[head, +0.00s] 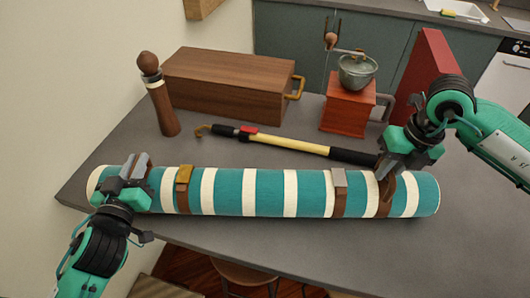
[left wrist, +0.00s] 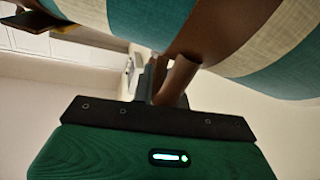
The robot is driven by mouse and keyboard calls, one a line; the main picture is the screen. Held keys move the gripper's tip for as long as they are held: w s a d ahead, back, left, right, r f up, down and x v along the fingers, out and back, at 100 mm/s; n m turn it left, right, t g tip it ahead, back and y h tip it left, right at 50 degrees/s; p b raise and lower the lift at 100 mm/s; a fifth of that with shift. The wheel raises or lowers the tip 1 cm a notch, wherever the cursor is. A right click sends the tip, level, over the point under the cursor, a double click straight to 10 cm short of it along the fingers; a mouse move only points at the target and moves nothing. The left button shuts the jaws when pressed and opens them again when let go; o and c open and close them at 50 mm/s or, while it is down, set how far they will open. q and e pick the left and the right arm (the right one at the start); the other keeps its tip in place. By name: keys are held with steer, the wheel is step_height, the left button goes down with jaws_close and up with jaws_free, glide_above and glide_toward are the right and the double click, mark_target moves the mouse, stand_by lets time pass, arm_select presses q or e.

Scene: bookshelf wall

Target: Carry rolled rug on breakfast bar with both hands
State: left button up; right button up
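The rolled rug (head: 262,192), teal with cream stripes, spans left to right along the front of the grey breakfast bar (head: 85,190). Brown straps ring it, two with metal buckles. My left gripper (head: 134,166) is at its left end, its fingers closed at a brown strap handle. In the left wrist view the rug (left wrist: 210,25) fills the top, and the brown handle (left wrist: 178,82) stands at the fingers (left wrist: 155,80). My right gripper (head: 388,165) is near the right end, at another brown strap loop; its fingertips are partly hidden. I cannot tell whether the rug touches the bar.
Behind the rug lie a yellow-and-black tool (head: 290,145), a wooden box (head: 225,85), a pepper mill (head: 158,95), a red coffee grinder (head: 348,105) and a red panel (head: 430,65). A stool (head: 243,275) stands below the front edge. A wall is at left.

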arm_select(q)
steer(key=o, duration=0.3)
steer(key=shift+a, duration=0.1)
arm_select(e)
steer(key=o, duration=0.3)
steer(key=shift+d, duration=0.1)
arm_select(q)
steer(key=shift+o, duration=0.7)
steer(key=shift+s+r, duration=0.1)
steer(key=shift+s, duration=0.05)
arm_select(e)
steer(key=shift+o, duration=0.7)
steer(key=shift+s+r, duration=0.1)
steer(key=shift+s, duration=0.05)
arm_select(q)
steer(key=shift+r, duration=0.1)
arm_select(e)
steer(key=shift+r, duration=0.1)
